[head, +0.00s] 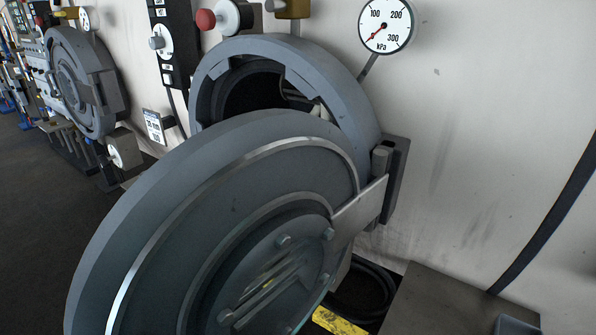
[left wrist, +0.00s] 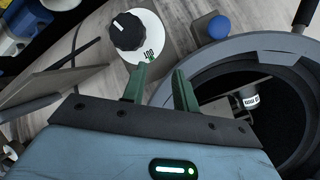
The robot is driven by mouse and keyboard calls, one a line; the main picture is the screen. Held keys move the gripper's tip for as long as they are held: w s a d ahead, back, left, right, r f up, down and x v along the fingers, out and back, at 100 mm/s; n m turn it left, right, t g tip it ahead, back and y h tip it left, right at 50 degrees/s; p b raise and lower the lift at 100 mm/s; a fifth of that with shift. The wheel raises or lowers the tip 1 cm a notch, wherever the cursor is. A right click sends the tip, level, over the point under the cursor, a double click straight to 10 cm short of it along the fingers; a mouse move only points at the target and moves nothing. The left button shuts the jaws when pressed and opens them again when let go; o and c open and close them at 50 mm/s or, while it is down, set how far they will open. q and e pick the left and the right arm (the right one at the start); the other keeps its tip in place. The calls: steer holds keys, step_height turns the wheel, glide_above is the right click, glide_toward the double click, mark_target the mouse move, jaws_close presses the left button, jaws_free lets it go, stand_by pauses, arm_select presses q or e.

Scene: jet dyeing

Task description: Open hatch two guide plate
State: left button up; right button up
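A large round grey hatch door (head: 205,215) stands swung open in the head view and hides part of the round hatch opening (head: 250,90) behind it. A hinge arm (head: 360,210) joins the door to the wall at right. The opening's ring also shows at right in the left wrist view (left wrist: 225,57), with a small white-labelled part (left wrist: 250,99) inside. I cannot tell which part is the guide plate. My left gripper (left wrist: 160,78) is open and empty, its green fingers apart beside the opening's ring. It does not show in the head view. My right gripper is in neither view.
A second, closed hatch (head: 85,80) is at far left. A pressure gauge (head: 387,25) and a red knob (head: 205,19) are above the opening. A black dial (left wrist: 129,31) and a blue knob (left wrist: 219,27) are near my left fingers. A grey box (head: 440,305) stands at lower right.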

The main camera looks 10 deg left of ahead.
arm_select(q)
steer(key=w+r+m, duration=0.3)
steer(key=r, duration=0.7)
steer(key=w+r+m+t+h, duration=0.1)
steer(key=w+r+m, duration=0.3)
steer(key=r, duration=0.6)
steer(key=w+d+r+m+t, duration=0.1)
steer(key=w+r+m, duration=0.2)
steer(key=r, duration=0.7)
steer(key=shift+w+p, duration=0.25)
steer(key=shift+p, duration=0.15)
steer(key=shift+w+d+r, duration=0.1)
steer(key=shift+d, duration=0.05)
steer(key=shift+x, duration=3.75)
steer(key=shift+d, duration=0.1)
jaws_close()
